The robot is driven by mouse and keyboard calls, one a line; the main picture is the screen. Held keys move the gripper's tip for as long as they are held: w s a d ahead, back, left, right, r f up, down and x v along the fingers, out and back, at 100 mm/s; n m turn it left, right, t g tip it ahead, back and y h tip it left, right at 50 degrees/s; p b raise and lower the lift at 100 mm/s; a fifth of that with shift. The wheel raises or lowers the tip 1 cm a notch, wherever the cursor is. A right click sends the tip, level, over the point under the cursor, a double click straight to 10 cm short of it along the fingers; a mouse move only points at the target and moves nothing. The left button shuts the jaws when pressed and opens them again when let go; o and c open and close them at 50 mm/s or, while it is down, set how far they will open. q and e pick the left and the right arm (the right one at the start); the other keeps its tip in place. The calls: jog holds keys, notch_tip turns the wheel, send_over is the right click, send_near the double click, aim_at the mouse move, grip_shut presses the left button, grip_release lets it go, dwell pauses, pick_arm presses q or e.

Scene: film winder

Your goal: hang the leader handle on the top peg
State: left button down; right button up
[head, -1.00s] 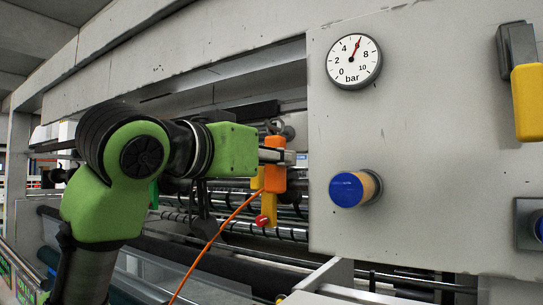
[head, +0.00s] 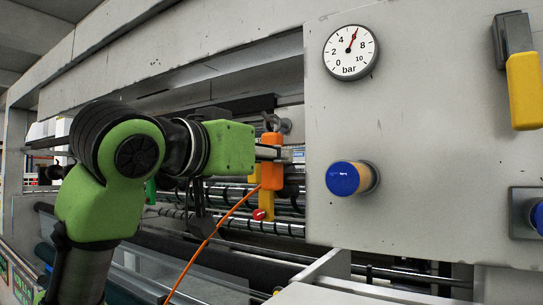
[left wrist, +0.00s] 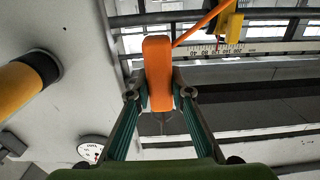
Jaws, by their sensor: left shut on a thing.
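The orange leader handle (head: 272,174) is upright in front of the machine's opening, with an orange cord running down from it. It also shows in the left wrist view (left wrist: 158,75). My left gripper (head: 272,153) is shut on the handle, one finger on each side in the wrist view. A grey round fitting (head: 285,125) shows just behind the handle's top; I cannot tell whether they touch. A blue-capped peg (head: 345,178) sticks out of the grey panel to the right, apart from the handle. I cannot tell which is the top peg. My right gripper is not in view.
A pressure gauge (head: 350,52) is on the panel above the blue-capped peg. A yellow lever (head: 524,90) and another blue knob (head: 538,217) are at the far right. A yellow piece with a red knob (head: 259,214) and dark rollers lie behind the handle.

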pick_arm(q)
jog(key=shift+d+f, duration=0.1)
jog(key=shift+f, duration=0.2)
jog(key=c, duration=1.8)
grip_release()
jog(key=shift+o, duration=0.2)
jog(key=shift+r, duration=0.1)
jog(key=v, duration=1.2)
